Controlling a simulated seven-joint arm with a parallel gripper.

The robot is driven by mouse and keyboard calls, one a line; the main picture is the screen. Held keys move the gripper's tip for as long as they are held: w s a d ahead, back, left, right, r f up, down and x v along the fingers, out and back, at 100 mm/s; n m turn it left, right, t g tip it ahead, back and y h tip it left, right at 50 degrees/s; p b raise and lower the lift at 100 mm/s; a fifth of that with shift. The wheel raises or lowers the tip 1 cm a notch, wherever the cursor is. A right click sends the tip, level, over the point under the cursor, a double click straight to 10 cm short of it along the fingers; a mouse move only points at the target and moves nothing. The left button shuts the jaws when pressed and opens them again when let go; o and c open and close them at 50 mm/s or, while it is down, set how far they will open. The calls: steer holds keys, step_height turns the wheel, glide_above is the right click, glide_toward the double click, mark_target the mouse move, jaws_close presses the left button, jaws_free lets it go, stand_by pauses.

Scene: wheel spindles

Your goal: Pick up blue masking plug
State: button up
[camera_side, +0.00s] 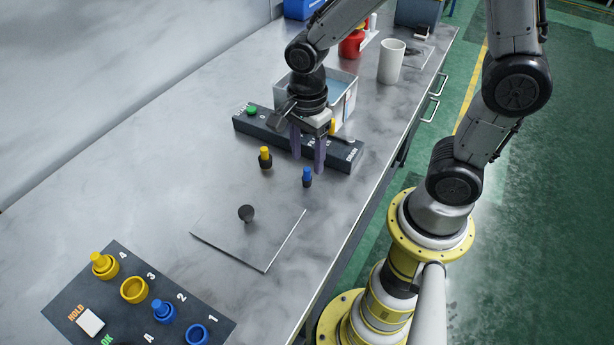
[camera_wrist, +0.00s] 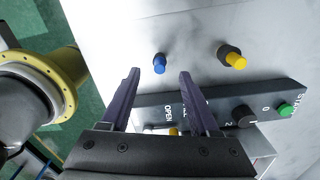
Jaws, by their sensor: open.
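The blue masking plug (camera_side: 307,177) has a blue top on a dark base and stands upright on the grey table (camera_side: 160,170). In the wrist view the blue plug (camera_wrist: 159,63) lies beyond the fingertips, roughly midway between them. My gripper (camera_side: 308,165) is open and empty, with its purple fingers pointing down above the table, close to the blue plug on its far side. In the wrist view both fingers (camera_wrist: 160,72) are spread apart. The plug is not between the fingers in depth as far as I can tell.
A yellow plug (camera_side: 265,157) stands left of the blue one. A dark control strip (camera_side: 345,155) lies behind. A thin grey plate (camera_side: 235,235) with a black knob is in front. A panel (camera_side: 70,300) with yellow and blue rings is at front left. A white cup (camera_side: 391,62) stands far back.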

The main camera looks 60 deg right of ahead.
mark_target(307, 169)
step_height(307, 169, down, 5)
steer(key=shift+a+r, duration=0.1)
steer(key=shift+c, duration=0.4)
jaws_close()
